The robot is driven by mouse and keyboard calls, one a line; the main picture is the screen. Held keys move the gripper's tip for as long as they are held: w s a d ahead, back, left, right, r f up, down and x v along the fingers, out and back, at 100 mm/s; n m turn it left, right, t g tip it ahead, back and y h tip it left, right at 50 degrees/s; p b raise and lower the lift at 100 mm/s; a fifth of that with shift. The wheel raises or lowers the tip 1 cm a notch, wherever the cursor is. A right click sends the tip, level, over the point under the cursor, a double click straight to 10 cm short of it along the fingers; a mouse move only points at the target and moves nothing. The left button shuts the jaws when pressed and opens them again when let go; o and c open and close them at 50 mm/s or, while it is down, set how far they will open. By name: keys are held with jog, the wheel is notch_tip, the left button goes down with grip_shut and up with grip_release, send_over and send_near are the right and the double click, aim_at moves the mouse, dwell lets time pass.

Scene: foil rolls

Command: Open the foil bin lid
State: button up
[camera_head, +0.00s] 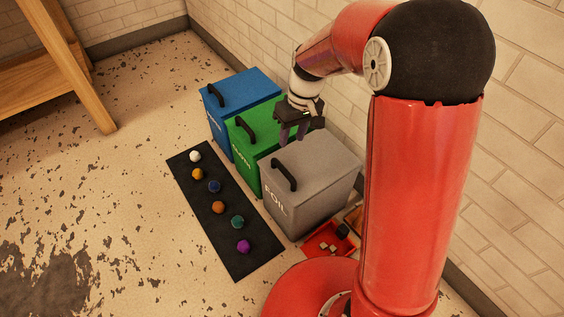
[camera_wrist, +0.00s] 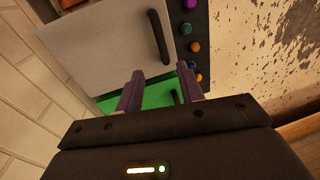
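The foil bin (camera_head: 296,209) is a grey box marked FOIL, the nearest of three bins in a row along the wall. Its grey lid (camera_head: 322,163) lies shut, with a black bar handle (camera_head: 284,176) along its left edge. In the wrist view the lid (camera_wrist: 108,42) and handle (camera_wrist: 159,37) show beyond my fingers. My gripper (camera_head: 292,137) points down above the border between the green and grey bins, behind the handle. Its purple fingers (camera_wrist: 160,83) are apart with nothing between them, and it does not touch the handle.
The green bin (camera_head: 240,157) and blue bin (camera_head: 219,125) stand behind, lids shut. A black mat (camera_head: 240,266) with several coloured balls lies left of the bins. A red tray (camera_head: 322,247) with small pieces sits beside the foil bin. A wooden table (camera_head: 92,85) stands far left.

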send_near(281, 165)
jog(key=f, duration=0.1)
jog(key=shift+n+g, duration=0.3)
jog(key=f, duration=0.2)
jog(key=f+b, duration=0.1)
jog(key=f, duration=0.2)
jog(key=a+f, duration=0.1)
jog(key=f, duration=0.1)
jog(key=shift+s+a+f+b, duration=0.15)
jog(key=shift+s+f+b, duration=0.05)
jog(key=shift+b, duration=0.15)
grip_shut()
